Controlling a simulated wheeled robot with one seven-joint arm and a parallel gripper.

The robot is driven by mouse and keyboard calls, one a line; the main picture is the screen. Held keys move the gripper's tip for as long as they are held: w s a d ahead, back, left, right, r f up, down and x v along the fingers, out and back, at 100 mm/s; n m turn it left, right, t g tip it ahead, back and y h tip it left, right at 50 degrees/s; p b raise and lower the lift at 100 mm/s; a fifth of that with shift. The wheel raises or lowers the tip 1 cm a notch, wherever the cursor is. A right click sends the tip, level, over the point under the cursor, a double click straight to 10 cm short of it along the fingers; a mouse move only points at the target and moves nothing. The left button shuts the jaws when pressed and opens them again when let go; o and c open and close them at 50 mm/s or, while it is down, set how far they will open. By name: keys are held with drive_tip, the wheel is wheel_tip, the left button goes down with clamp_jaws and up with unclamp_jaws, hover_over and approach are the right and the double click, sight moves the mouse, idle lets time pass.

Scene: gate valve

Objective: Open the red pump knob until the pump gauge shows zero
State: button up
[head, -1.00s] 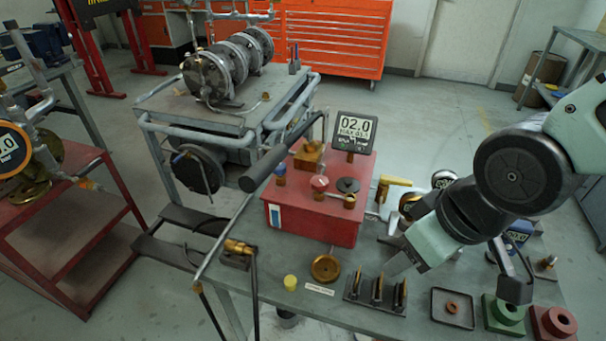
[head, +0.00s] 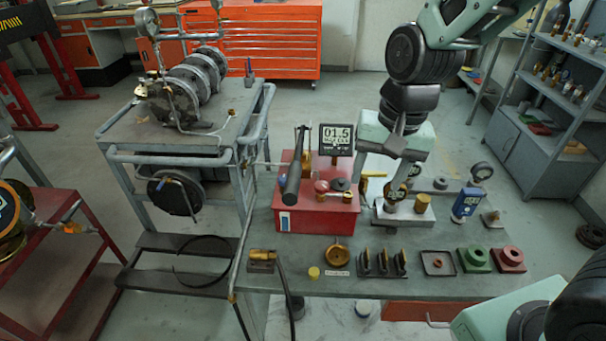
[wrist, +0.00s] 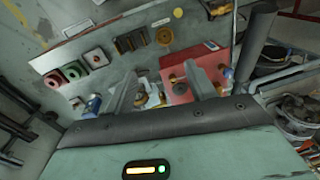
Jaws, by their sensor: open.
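The red pump box (head: 300,218) stands on the grey workbench, with a black-handled lever (head: 292,185) over its left part. The red knob (head: 322,186) is on its top, beside a black round cap (head: 340,184). The pump gauge (head: 336,138) stands at the back of the box and reads 01.5; its smaller text is hard to read. My gripper (head: 383,183) is open, pointing down just right of the box, over a grey block with brass fittings, apart from the red knob. In the wrist view, my open fingers (wrist: 158,92) show with the red box (wrist: 185,78) at the right.
Along the front lie a brass ring (head: 337,256), upright brass-and-black pieces, a small tray (head: 438,264), a green block (head: 474,260) and a red block (head: 508,259).

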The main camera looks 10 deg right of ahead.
drive_tip(key=w+d+r+m+p, duration=0.1)
drive_tip(key=w+d+m+p, duration=0.15)
drive_tip(key=w+m, duration=0.8)
drive_tip(key=m+h, duration=0.1)
drive_tip(key=m, duration=1.1)
approach(321, 184)
drive_tip(key=shift+g, duration=0.4)
drive_tip(key=f+p, duration=0.1)
drive_tip(key=f, duration=0.2)
drive_tip(key=f+p, duration=0.1)
drive_tip(key=f, duration=0.1)
drive_tip(key=f+p, duration=0.2)
drive_tip(key=f, duration=0.1)
drive_tip(key=shift+w+a+f, duration=0.1)
drive_tip(key=shift+w+f, duration=0.2)
drive_tip(key=shift+w, duration=0.05)
drive_tip(key=c, duration=1)
